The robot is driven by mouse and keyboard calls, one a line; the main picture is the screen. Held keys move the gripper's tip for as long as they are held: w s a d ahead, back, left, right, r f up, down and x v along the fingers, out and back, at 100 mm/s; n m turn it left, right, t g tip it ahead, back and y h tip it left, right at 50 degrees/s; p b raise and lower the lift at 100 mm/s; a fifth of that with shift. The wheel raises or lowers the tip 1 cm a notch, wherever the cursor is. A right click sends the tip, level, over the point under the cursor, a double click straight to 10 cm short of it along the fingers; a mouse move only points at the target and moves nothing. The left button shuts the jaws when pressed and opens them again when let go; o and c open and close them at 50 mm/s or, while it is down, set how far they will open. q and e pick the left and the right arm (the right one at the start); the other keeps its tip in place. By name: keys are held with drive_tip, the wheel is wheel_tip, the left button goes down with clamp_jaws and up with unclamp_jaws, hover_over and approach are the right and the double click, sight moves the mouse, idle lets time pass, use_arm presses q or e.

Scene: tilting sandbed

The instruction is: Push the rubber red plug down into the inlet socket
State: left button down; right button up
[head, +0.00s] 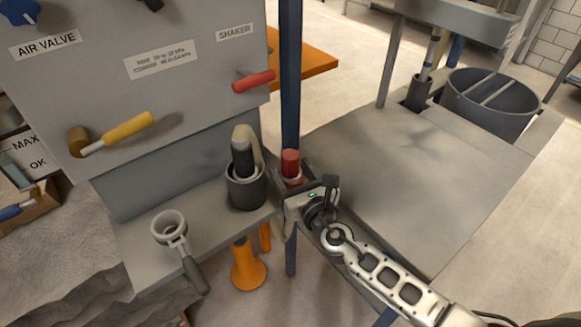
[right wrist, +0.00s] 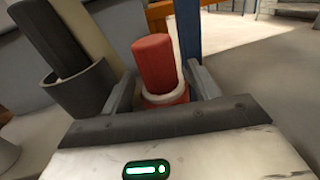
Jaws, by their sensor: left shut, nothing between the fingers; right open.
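The red plug (head: 290,160) stands roughly upright beside the blue post. In the right wrist view the plug (right wrist: 153,60) rises from a pale ring (right wrist: 165,98) with a red part around and below it, which looks like the inlet socket. How deep the plug sits is hidden. My right gripper (head: 292,176) is open, with one finger on each side of the plug. In the right wrist view both fingers (right wrist: 162,72) show gaps to the plug, and the gripper body hides the socket's lower part. My left gripper is not in view.
A dark cup (head: 246,190) holding a black-handled tool stands just left of the plug. A ring-shaped holder with a handle (head: 168,228) lies on the grey ledge further left. The panel's red lever (head: 253,81) juts out above. The grey surface (head: 410,170) to the right is clear.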

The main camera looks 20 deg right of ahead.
drive_tip(key=shift+w+a, duration=0.2)
drive_tip(key=shift+w, duration=1.35)
drive_tip(key=c, duration=1.2)
drive_tip(key=shift+r, duration=0.1)
